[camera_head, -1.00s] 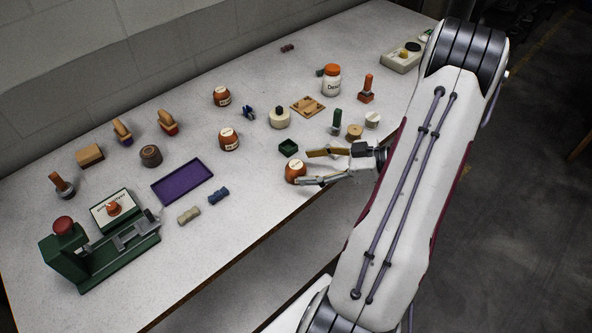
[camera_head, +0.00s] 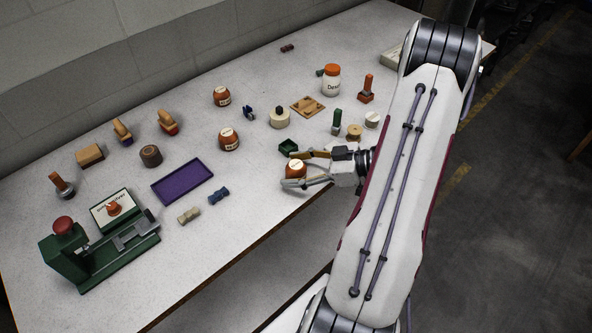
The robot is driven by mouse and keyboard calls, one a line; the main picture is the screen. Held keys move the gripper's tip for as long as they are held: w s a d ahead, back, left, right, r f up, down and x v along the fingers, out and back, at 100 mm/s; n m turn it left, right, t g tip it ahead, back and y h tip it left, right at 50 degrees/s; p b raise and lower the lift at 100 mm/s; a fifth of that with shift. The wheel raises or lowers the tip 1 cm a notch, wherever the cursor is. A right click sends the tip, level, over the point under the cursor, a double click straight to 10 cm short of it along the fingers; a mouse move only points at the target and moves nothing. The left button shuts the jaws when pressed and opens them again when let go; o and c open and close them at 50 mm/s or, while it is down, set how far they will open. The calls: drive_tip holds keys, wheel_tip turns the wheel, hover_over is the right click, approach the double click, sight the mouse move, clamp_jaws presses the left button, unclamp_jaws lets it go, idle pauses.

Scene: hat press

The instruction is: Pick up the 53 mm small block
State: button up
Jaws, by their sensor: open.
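No block carries a readable 53 mm mark, so I cannot tell which one is named. A beige small block (camera_head: 188,215) and a blue small block (camera_head: 218,196) lie near the table's front edge, in front of the purple tray. A dark blue small piece (camera_head: 249,113) stands farther back. My gripper (camera_head: 288,170) is open, at the right of the front blocks and apart from them. Its fingers lie either side of an orange-brown jar (camera_head: 296,168) as seen from here. I cannot tell whether they touch the jar.
The purple tray (camera_head: 183,182) and a green press (camera_head: 90,250) stand left. Several jars, stamps and a wooden plate (camera_head: 308,106) fill the back. Bare table (camera_head: 245,215) lies between the blue block and my gripper.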

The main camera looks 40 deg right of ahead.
sight(296, 164)
drive_tip(key=c, duration=1.2)
drive_tip(key=shift+r, duration=0.1)
drive_tip(key=shift+c, duration=0.4)
drive_tip(key=shift+r, duration=4.9)
